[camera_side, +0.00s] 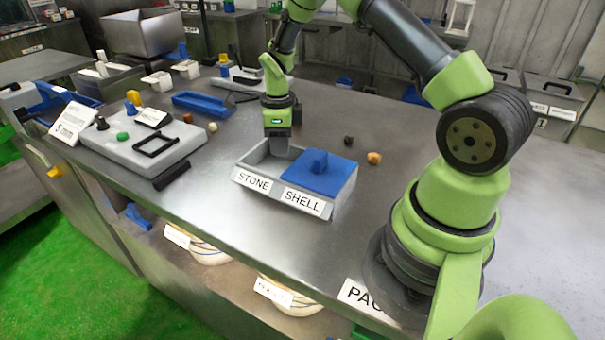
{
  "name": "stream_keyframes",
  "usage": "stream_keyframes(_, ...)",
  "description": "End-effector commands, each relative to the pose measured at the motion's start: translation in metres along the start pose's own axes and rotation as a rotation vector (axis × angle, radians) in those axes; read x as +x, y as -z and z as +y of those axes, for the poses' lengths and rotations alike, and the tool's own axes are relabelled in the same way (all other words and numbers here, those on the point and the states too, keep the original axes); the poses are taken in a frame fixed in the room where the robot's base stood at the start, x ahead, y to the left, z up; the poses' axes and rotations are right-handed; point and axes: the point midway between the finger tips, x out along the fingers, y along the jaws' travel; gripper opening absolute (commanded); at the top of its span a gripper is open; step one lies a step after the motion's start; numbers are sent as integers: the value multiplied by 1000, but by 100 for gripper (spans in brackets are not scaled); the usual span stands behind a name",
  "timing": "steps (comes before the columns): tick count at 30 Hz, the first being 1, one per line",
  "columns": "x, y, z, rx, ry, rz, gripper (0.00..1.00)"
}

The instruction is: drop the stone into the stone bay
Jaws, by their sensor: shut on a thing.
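A grey two-part box stands on the steel table. Its left compartment, labelled STONE, is the open stone bay (250,164); its right compartment, labelled SHELL, is covered by a blue lid (322,173) with a raised handle. My gripper (276,149) points down over the back of the stone bay, its fingertips at about rim height or slightly above. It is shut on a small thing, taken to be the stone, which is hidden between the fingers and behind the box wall. I cannot tell how far the tips are inside the bay.
A dark lump (348,140) and a brown lump (374,158) lie right of the box. A grey panel (140,145) with small coloured parts stands to the left, and a blue tray (203,104) behind. The table in front of the box is clear.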

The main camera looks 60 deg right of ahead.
Motion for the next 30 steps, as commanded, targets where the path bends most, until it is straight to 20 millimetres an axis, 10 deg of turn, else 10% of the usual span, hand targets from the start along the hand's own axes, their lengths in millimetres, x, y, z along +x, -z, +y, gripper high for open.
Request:
stream_keyframes(8, 2, 0, 0, 0, 0, 0, 4)
stream_keyframes(9, 2, 0, 0, 0, 0, 0, 31)
stream_keyframes(13, 2, 0, 0, 0, 0, 0, 56)
stream_keyframes(23, -4, 0, 0, 0, 1, -1, 56)
stream_keyframes(30, -46, -1, -1, 0, 5, -4, 56)
